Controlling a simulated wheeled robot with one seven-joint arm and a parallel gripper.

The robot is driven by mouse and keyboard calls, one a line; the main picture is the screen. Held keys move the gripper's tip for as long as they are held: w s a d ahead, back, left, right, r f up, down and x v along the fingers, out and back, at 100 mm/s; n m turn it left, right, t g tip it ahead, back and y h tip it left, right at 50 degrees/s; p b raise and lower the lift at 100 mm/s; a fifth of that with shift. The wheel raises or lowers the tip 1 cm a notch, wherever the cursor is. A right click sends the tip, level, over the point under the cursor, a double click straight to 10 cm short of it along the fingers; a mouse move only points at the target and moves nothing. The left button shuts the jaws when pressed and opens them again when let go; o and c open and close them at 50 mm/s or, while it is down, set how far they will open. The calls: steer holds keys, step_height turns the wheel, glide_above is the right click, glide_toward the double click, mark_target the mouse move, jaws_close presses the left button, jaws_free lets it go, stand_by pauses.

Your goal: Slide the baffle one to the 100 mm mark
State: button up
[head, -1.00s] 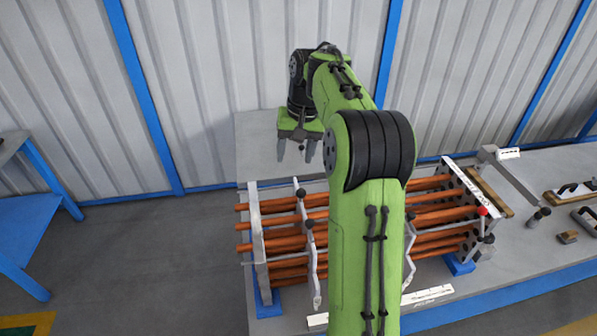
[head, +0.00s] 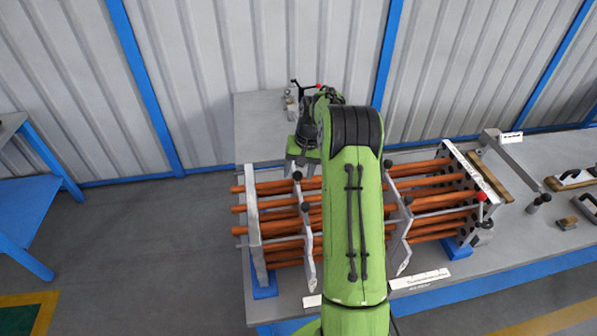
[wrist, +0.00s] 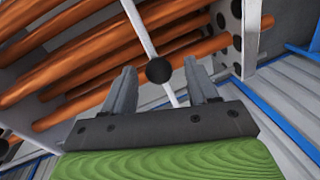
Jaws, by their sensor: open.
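A thin pale baffle plate (head: 307,240) stands across the copper tubes near the left end of the bundle, with black knobs (head: 297,176) on it. A second pale baffle (head: 401,235) stands further right, partly behind my arm. I cannot read which one is baffle one. My gripper (head: 301,168) is over the back of the bundle at the left baffle's top knob. In the wrist view my gripper (wrist: 160,64) is open, with a black knob (wrist: 159,71) appearing between its fingertips. Contact cannot be told. A white bar (wrist: 139,28) runs past the knob.
Orange-brown tubes (head: 420,185) run between a left end plate (head: 255,225) and a right holed plate (head: 470,185). White scale strips (head: 420,279) lie along the front; their marks are unreadable, and my arm hides part. Clamps and small parts lie on the bench at right.

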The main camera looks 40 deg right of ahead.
steer(key=shift+f, duration=0.35)
steer(key=shift+d, duration=0.1)
steer(key=shift+c, duration=0.3)
jaws_close()
